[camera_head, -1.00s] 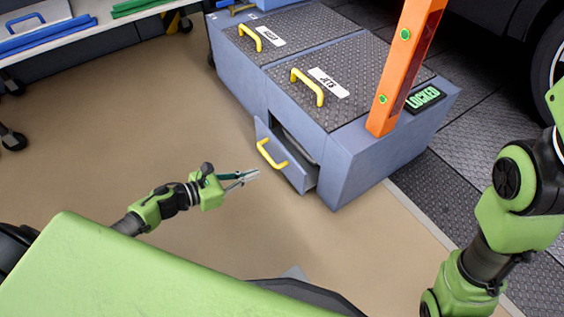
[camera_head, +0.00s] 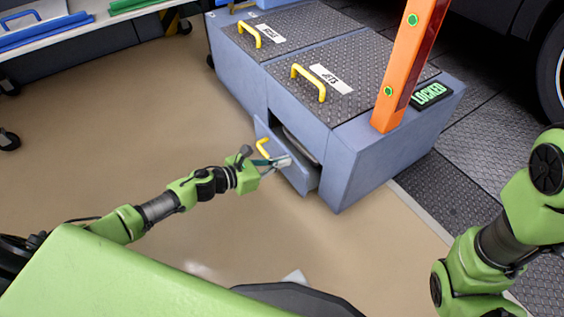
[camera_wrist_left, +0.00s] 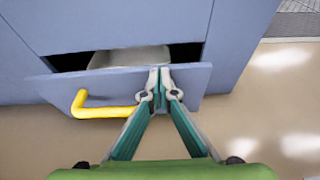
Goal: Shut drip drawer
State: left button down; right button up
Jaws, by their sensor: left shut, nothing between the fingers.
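The drip drawer (camera_head: 299,175) is a blue-grey drawer low in the near side of the blue-grey cabinet. It stands partly pulled out, and a dark gap with a pale grey inner part shows above its front. Its yellow handle (camera_head: 263,148) is partly hidden by my left gripper in the head view. My right gripper is out of view.
The cabinet (camera_head: 375,155) has tread-plate lids with yellow handles (camera_head: 309,82). An orange post (camera_head: 408,65) and a LOCKED sign (camera_head: 431,94) stand at its right. Tan floor (camera_head: 130,130) left of the drawer is clear. A bench (camera_head: 75,37) stands upper left.

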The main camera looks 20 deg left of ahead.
pick_arm(q)
jog(key=w+d, duration=0.1)
jog(key=w, duration=0.1)
jog(key=w+d, duration=0.2)
jog(key=shift+w+d, duration=0.25)
jog(key=shift+w, duration=0.05)
